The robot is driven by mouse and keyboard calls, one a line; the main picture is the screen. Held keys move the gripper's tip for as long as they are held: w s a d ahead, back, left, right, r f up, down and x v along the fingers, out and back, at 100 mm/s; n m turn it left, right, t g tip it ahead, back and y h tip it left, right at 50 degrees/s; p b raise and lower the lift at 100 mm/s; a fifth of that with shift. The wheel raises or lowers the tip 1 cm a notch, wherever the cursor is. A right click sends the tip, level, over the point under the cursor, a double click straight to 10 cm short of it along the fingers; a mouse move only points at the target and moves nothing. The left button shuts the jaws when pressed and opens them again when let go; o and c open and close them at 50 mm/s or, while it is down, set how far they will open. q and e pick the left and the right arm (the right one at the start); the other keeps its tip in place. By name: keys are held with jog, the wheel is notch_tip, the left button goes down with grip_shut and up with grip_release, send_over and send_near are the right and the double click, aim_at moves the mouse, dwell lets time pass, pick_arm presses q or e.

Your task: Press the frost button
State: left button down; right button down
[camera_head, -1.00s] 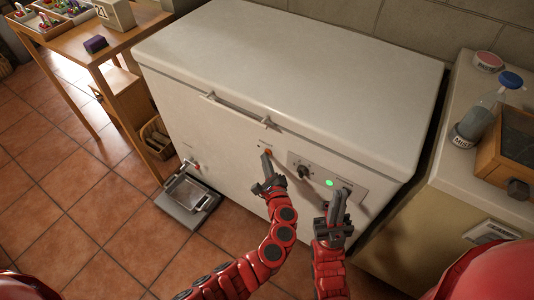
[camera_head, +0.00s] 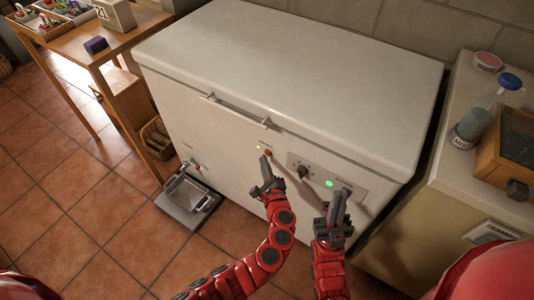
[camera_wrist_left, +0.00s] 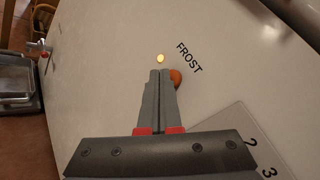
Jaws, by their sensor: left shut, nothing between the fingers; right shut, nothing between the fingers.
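The frost button is a small orange-red knob (camera_head: 268,152) on the front of the white chest freezer (camera_head: 285,70). In the left wrist view the orange button (camera_wrist_left: 176,78) sits beside the printed word FROST, with a small lit yellow lamp (camera_wrist_left: 161,58) near it. My left gripper (camera_head: 264,160) is shut and empty, its tips at the button and partly covering it in the wrist view; whether they touch it I cannot tell. My right gripper (camera_head: 340,195) is shut and empty, in front of the freezer's right side, below the green light (camera_head: 329,183).
A dial (camera_head: 303,171) with numbers sits on a panel right of the button. A metal tray (camera_head: 187,193) stands on the floor at the freezer's left. A wooden table (camera_head: 130,40) is at the left, a counter (camera_head: 440,170) with a bottle and box at the right.

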pick_arm(q)
jog(key=s+a, duration=0.2)
jog(key=s, duration=0.1)
jog(key=s+a+p, duration=0.1)
jog(key=shift+s+a, duration=0.25)
jog(key=shift+s, duration=0.15)
dwell(0.4)
